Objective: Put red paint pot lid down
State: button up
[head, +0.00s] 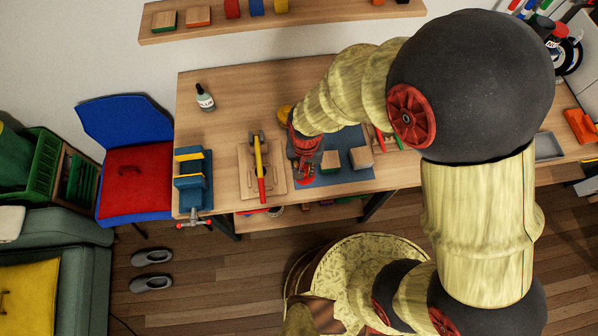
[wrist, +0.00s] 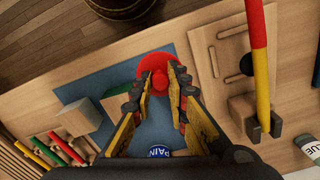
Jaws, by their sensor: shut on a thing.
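The red paint pot lid (wrist: 154,64) is a round disc with a knob, seen at the fingertips in the wrist view. My gripper (wrist: 160,82) is shut on it by the knob, one finger on each side. The lid is over the edge of the blue mat (wrist: 132,68); I cannot tell whether it touches it. In the head view my gripper (head: 305,168) points down at the left part of the mat (head: 335,179), and the lid is hard to make out. A blue label reading "PAIN" (wrist: 160,152) shows at the bottom of the wrist view, partly hidden by my gripper.
Wooden blocks (wrist: 77,117) sit on the mat. A wooden board with a red and yellow handled tool (head: 261,172) lies left of my gripper in the head view. The table front edge is close.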

jog(key=f, duration=0.1)
jog(key=w+a, duration=0.1)
jog(key=f, duration=0.1)
jog(key=shift+w+a+f, duration=0.25)
jog(key=shift+a+f, duration=0.05)
notch_tip(320, 180, down, 3)
jog(key=shift+w+a+f+b, duration=0.1)
jog(key=shift+f+b, duration=0.05)
jog(key=shift+b, duration=0.3)
jog(key=o, duration=0.8)
jog(key=shift+f, duration=0.1)
jog(key=shift+c, duration=0.2)
notch_tip(320, 180, up, 12)
jog(key=shift+r+p, duration=0.2)
jog(key=shift+p, duration=0.75)
